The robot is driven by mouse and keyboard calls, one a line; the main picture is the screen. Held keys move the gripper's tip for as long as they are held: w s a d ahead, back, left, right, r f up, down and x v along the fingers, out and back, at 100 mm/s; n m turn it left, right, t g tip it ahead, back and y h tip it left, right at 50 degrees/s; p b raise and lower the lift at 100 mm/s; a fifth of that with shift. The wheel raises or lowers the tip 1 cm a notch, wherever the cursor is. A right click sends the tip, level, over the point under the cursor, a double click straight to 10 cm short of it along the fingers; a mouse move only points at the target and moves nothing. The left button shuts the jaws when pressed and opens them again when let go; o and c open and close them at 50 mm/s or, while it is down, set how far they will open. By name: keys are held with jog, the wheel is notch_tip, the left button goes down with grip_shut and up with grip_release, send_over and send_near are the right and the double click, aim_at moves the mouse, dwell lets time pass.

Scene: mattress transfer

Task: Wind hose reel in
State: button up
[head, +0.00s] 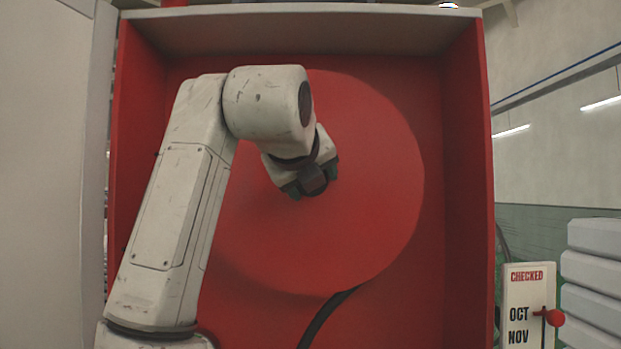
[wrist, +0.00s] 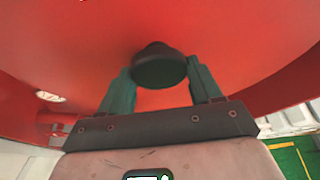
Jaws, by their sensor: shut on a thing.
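The hose reel (head: 375,200) is a big red disc inside a red open-fronted cabinet in the head view. It fills the upper part of the wrist view (wrist: 80,35). A dark round crank knob (wrist: 158,62) stands out from the disc. My gripper (wrist: 159,74) is shut on this knob, with one green finger on each side. In the head view my gripper (head: 312,184) is in front of the disc, left of its middle, and the knob is hidden behind it. A black hose (head: 326,318) hangs out below the disc's lower edge.
The cabinet's red right wall (head: 468,190) and pale top edge (head: 300,12) enclose the reel. At right is a sign (head: 526,305) reading CHECKED, OCT, NOV, with a red knob (head: 555,318). A stack of pale mattresses (head: 592,270) is beyond it. My arm covers the cabinet's left part.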

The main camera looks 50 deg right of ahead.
jog(key=shift+f, duration=0.15)
jog(key=o, duration=1.5)
jog(key=shift+c, duration=0.2)
jog(key=shift+a, duration=0.1)
jog(key=b+v, duration=0.1)
jog(key=v, duration=0.9)
jog(key=shift+s+a+b, duration=0.15)
jog(key=shift+a+b, duration=0.1)
jog(key=shift+b, duration=0.15)
